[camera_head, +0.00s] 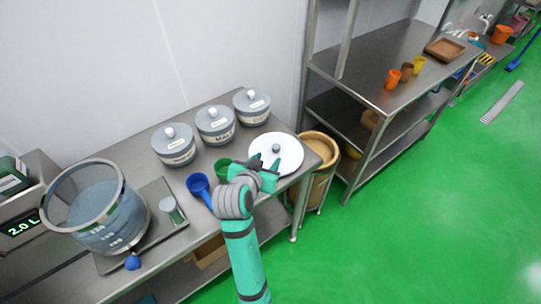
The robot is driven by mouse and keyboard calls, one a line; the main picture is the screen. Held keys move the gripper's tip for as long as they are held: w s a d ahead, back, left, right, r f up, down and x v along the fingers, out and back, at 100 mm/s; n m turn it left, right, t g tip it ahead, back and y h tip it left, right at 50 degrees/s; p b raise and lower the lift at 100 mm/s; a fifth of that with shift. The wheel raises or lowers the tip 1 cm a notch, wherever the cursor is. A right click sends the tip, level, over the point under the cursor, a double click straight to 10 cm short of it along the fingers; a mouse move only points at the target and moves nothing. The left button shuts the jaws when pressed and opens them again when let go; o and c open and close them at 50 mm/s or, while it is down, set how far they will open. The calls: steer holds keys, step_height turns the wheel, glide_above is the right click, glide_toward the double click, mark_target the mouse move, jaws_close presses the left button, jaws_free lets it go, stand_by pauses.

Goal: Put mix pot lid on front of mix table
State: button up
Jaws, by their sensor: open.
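The mix pot lid looks to be the white round disc (289,150) with a grey knob, at the right end of the steel mix table (133,158). My gripper (268,166) is open over the near left part of the lid, close to the knob. Its jaws hide part of the lid, and I cannot tell whether they touch it. The large clear pot (110,222) stands open at the left, with measuring marks and grey-blue contents.
Several lidded grey canisters (216,126) line the back of the table. A blue scoop (198,184) and a green scoop (222,167) lie left of my gripper. A tan bin (325,150) stands off the table's right end. A steel shelf (375,62) is beyond.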

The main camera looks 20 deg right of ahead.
steer(key=shift+v, duration=2.2)
steer(key=shift+f, duration=0.1)
